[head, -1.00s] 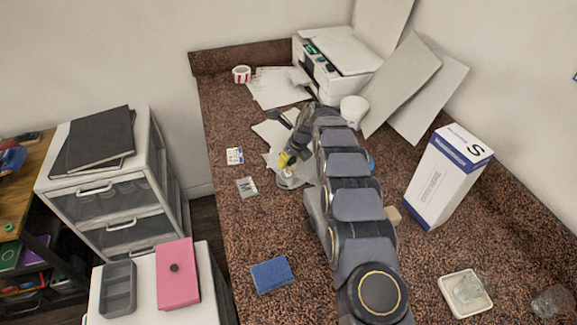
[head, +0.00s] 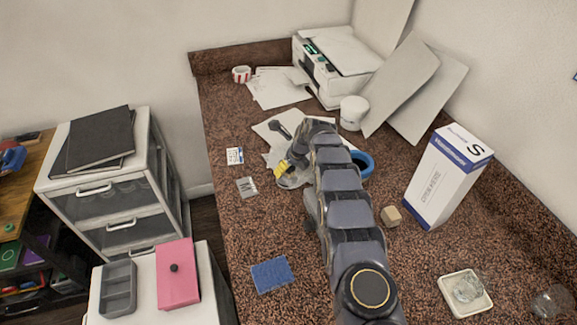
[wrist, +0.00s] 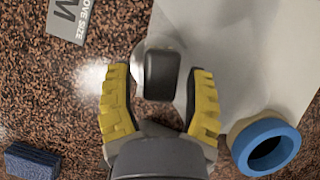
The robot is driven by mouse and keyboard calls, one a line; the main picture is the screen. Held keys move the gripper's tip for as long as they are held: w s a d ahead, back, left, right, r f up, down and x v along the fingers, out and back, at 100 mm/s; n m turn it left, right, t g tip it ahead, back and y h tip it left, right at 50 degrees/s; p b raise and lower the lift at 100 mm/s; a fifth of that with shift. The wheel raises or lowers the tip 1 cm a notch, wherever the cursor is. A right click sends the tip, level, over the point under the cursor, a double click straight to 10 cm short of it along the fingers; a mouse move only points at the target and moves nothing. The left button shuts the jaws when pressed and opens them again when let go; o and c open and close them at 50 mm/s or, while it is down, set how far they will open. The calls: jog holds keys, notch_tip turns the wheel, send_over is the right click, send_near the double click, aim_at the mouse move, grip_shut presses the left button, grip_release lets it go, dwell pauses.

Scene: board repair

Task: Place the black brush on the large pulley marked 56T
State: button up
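The black brush (wrist: 161,74) shows in the wrist view as a dark rounded block between and just beyond my fingers. My gripper (wrist: 160,92) has its two yellow-padded fingers spread, with a gap on both sides of the brush. A pale, shiny round piece (wrist: 140,66) shows around the brush's edges and may be the large pulley. No 56T mark is readable. I cannot tell whether the brush touches it. In the head view my gripper (head: 281,168) is low over the bench beside a pale round piece (head: 292,181); the brush is not distinct there.
White paper (wrist: 235,55) lies beside the brush. A tan block (head: 391,216) and a tall white box (head: 445,178) stand right of my arm.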

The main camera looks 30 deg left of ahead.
jog(key=v, duration=1.2)
jog(key=shift+r, duration=0.15)
jog(key=s+d+r+n+g+h, duration=0.1)
jog(key=s+d+r+n, duration=0.55)
jog(key=d, duration=0.35)
jog(key=s+d+r+n+h, duration=0.1)
jog(key=s+d+r+n, duration=0.5)
jog(key=d, duration=0.4)
jog(key=s+d+r+n+g+h, duration=0.1)
jog(key=s+d+n, duration=0.4)
jog(key=s, duration=0.8)
jog(key=s+d+r+n+g+h, duration=0.1)
jog(key=s+d+n, duration=0.3)
jog(key=s+d, duration=0.6)
jog(key=s, duration=0.3)
jog(key=shift+s+n+g, duration=0.2)
jog(key=shift+n+g, duration=0.1)
jog(key=shift+n, duration=0.05)
